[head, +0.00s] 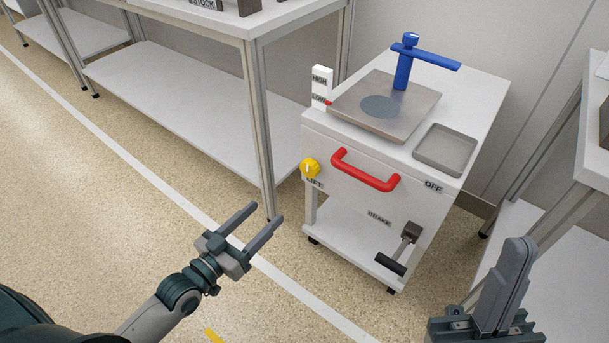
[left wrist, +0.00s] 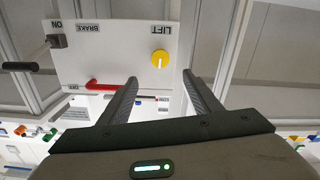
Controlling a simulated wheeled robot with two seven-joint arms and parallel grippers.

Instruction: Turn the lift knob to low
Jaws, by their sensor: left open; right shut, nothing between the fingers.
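The yellow lift knob (head: 310,168) is on the front of the white cart, above the LIFT label (head: 314,183). A pale line marks its face. My left gripper (head: 266,213) is open and empty, in front of and lower left of the knob, apart from it. In the left wrist view the knob (left wrist: 160,59) shows just beyond the space between the open fingertips (left wrist: 160,78). A HIGH/LOW scale (head: 321,84) stands at the cart's top left, with a small red marker beside LOW. My right gripper (head: 517,242) is shut and empty at lower right.
A red handle (head: 365,170) sits right of the knob. A brake lever (head: 400,250) projects low on the cart (head: 345,205). A blue post (head: 403,70) stands on the grey plate, beside a shallow tray (head: 446,150). A workbench (head: 190,110) is close left; the floor in front is clear.

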